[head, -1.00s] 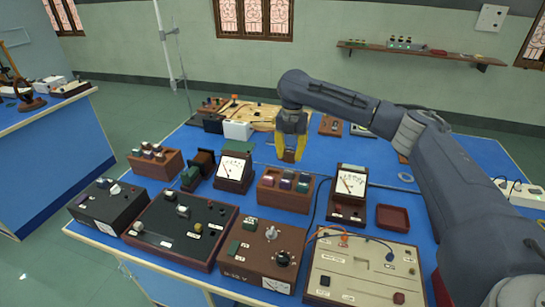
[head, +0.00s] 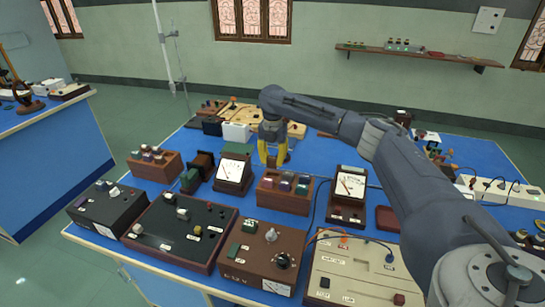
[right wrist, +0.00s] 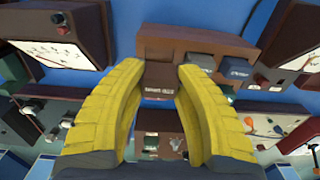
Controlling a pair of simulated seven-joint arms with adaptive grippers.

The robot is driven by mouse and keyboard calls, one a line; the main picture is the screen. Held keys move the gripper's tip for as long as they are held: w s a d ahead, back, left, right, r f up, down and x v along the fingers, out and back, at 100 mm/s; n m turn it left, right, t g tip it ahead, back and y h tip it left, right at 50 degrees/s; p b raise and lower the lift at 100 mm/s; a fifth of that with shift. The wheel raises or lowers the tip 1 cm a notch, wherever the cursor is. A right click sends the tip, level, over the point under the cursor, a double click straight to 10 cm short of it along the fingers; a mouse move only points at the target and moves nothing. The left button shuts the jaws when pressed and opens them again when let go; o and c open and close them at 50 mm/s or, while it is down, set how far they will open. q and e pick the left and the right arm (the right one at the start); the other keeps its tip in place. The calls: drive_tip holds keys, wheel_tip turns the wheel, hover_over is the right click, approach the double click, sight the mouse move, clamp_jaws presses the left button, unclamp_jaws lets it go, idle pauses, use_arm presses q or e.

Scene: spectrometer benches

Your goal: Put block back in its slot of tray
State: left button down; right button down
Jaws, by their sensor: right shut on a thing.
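My right gripper (head: 273,158) has yellow fingers and is shut on a small brown block (head: 277,155). In the right wrist view the fingers (right wrist: 162,75) grip the block (right wrist: 159,82), which shows a label too blurred to read. The wooden tray (head: 283,204) with several coloured-top blocks stands in the middle of the blue bench, in front of the gripper in the head view. It also shows in the right wrist view (right wrist: 200,38), behind the held block. The block seems held above the bench, near the tray's far side; I cannot tell whether they touch. My left gripper is not in view.
A meter (head: 233,172) stands left of the tray and another meter (head: 348,194) right of it. A second block tray (head: 155,172) is at the far left. Brown and dark instrument boxes (head: 262,255) line the front edge. A white box (head: 236,132) stands behind.

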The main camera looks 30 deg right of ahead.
drive_tip(key=shift+f, duration=2.5)
drive_tip(key=shift+f, duration=0.1)
drive_tip(key=c, duration=0.9)
unclamp_jaws()
wheel_tip(320, 180, up, 12)
drive_tip(key=shift+a+r, duration=0.1)
drive_tip(key=shift+a, duration=0.05)
